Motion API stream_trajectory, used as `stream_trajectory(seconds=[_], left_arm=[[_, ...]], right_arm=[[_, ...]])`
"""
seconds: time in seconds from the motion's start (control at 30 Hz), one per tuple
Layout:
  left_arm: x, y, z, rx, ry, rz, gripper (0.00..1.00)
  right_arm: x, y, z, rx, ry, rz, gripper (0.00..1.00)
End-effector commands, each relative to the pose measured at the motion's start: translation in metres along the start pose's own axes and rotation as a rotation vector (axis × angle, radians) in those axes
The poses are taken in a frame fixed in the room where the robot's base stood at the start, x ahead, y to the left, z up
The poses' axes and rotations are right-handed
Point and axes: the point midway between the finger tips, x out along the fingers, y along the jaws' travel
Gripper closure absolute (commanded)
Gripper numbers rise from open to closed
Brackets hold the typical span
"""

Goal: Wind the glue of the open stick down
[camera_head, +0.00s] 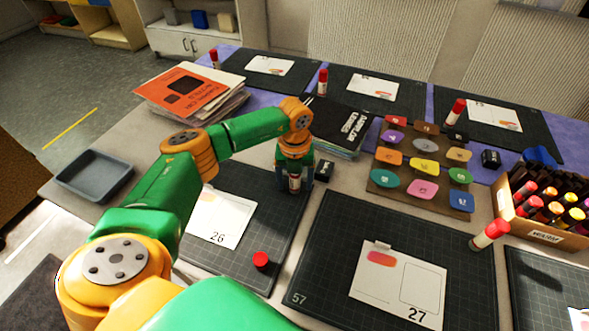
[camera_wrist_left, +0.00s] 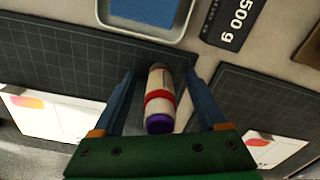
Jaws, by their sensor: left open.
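The open glue stick (camera_head: 295,184) stands on the dark mat with card 26, under my left gripper (camera_head: 295,177). In the left wrist view the stick (camera_wrist_left: 160,100) has a white body, a red band and a purple end facing the camera. My left gripper (camera_wrist_left: 160,74) is open, its two blue fingers on either side of the stick with gaps visible. A red cap (camera_head: 260,261) lies apart on the same mat, nearer the front. My right gripper is not in view.
A black 500 g block (camera_wrist_left: 232,20) and a light-rimmed tray with blue inside (camera_wrist_left: 190,8) lie close by. Books (camera_head: 195,92), a colour palette board (camera_head: 420,165), a crate of glue sticks (camera_head: 545,237) and a grey tray (camera_head: 94,174) surround the mats.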

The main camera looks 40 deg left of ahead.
Motion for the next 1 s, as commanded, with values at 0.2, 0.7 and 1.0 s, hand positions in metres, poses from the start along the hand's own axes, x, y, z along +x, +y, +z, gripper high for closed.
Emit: stream_trajectory(seconds=[0.2,0.7,1.0], left_arm=[[0.004,-0.001,0.000,0.618,-0.001,-0.001,0.24],[0.004,-0.001,0.000,1.154,-0.002,0.001,0.24],[0.002,-0.001,-0.002,1.976,-0.001,0.000,0.24]], right_arm=[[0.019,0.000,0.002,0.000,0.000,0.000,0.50],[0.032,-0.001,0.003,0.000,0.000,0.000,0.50],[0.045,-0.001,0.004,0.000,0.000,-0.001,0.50]])
